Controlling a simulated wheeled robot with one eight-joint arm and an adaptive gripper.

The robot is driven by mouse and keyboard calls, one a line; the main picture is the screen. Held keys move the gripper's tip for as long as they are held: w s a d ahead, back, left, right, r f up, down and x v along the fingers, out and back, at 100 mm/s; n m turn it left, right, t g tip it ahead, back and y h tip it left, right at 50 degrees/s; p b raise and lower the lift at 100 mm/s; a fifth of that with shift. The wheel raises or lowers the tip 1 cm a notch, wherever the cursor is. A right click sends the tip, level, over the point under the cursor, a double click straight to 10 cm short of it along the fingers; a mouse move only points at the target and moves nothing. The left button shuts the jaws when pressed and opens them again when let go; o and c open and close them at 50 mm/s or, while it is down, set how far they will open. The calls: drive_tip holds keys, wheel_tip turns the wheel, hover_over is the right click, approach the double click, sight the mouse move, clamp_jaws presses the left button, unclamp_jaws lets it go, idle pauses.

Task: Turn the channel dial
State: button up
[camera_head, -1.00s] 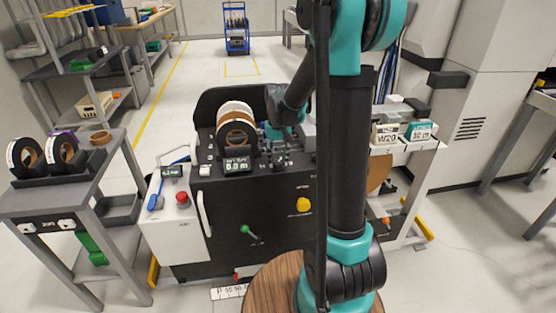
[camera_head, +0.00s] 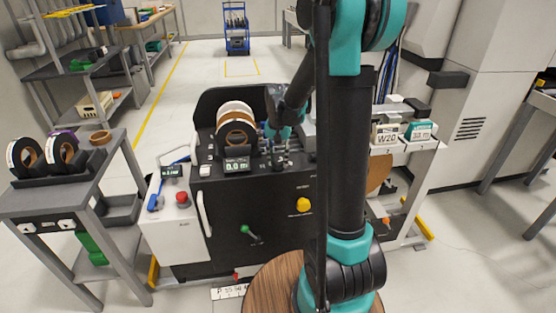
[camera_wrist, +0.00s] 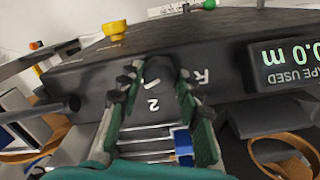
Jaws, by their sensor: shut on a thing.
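The channel dial (camera_wrist: 153,74) is a small dark knob with a pale pointer mark on the black machine face in the wrist view. A "2" and an "R" are printed close to it, upside down. My gripper (camera_wrist: 158,78) has its two green-padded fingers on either side of the dial and is shut on it. In the head view my gripper (camera_head: 279,152) is at the front top edge of the machine, right of the tape reel. The dial is mostly hidden there by the fingers.
The black machine (camera_head: 255,205) carries a tape reel (camera_head: 236,130), a tape-used display (camera_head: 237,166), a yellow knob (camera_head: 303,205) and a green lever (camera_head: 245,230). A white box with a red button (camera_head: 182,198) stands left. A reel shelf (camera_head: 60,198) is further left.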

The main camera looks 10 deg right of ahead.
sight(278, 162)
drive_tip(key=o, duration=1.2)
drive_tip(key=shift+c, duration=0.2)
wheel_tip(278, 162, up, 12)
drive_tip(key=s+d+f+n+t, duration=0.2)
drive_tip(key=s+f, duration=0.5)
drive_tip(key=s, duration=0.3)
drive_tip(key=s+d+f+n+t, duration=0.2)
drive_tip(key=s+f, duration=0.5)
drive_tip(key=s, duration=0.4)
drive_tip(key=shift+d+n, duration=0.15)
drive_tip(key=shift+n, duration=0.15)
